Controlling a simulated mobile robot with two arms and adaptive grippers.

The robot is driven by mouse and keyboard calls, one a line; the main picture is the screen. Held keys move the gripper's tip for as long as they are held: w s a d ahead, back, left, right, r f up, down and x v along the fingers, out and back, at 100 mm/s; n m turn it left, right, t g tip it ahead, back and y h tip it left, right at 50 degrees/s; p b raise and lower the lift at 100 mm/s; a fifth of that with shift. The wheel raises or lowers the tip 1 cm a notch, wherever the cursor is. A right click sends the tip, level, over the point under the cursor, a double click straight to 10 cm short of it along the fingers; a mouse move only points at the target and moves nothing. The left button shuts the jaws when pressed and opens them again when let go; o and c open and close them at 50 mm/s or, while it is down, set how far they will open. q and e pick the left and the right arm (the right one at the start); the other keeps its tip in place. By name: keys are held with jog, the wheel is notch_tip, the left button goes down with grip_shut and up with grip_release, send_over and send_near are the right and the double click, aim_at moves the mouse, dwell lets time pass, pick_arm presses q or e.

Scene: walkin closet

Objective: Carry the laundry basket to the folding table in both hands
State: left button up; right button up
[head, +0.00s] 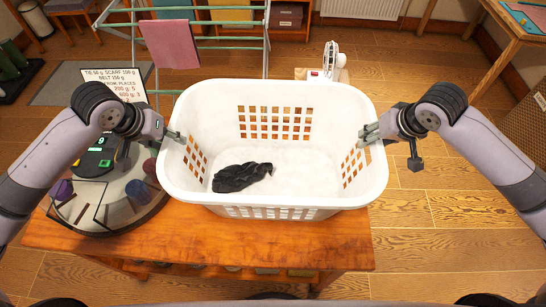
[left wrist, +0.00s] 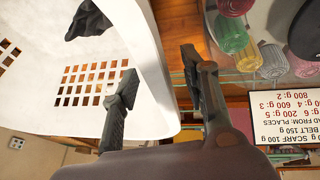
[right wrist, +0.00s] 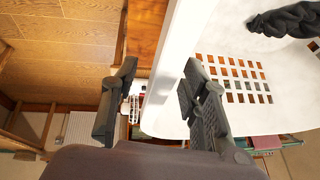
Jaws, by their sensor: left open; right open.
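A white laundry basket (head: 222,94) with grids of square holes stands on a wooden table (head: 300,245). A dark crumpled cloth (head: 241,177) lies inside it. My left gripper (head: 177,136) is at the basket's left rim, open, with one finger inside the wall and one outside, as the left wrist view (left wrist: 160,75) shows. My right gripper (head: 366,132) is at the right rim, open, its fingers on either side of the wall in the right wrist view (right wrist: 155,85). I cannot pick out which table is the folding table.
A round tray (head: 130,213) with rolled items and a green display stands left of the basket, near my left arm, beside a printed sign (head: 112,80). A drying rack with a pink cloth (head: 170,43) stands behind. Another table (head: 505,22) is at the far right.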

pick_arm(q)
jog(key=shift+x, duration=0.75)
pick_arm(e)
jog(key=shift+x, duration=0.8)
pick_arm(q)
grip_shut()
pick_arm(e)
grip_shut()
pick_arm(q)
jog(key=shift+r, duration=0.1)
pick_arm(e)
jog(key=shift+r, duration=0.1)
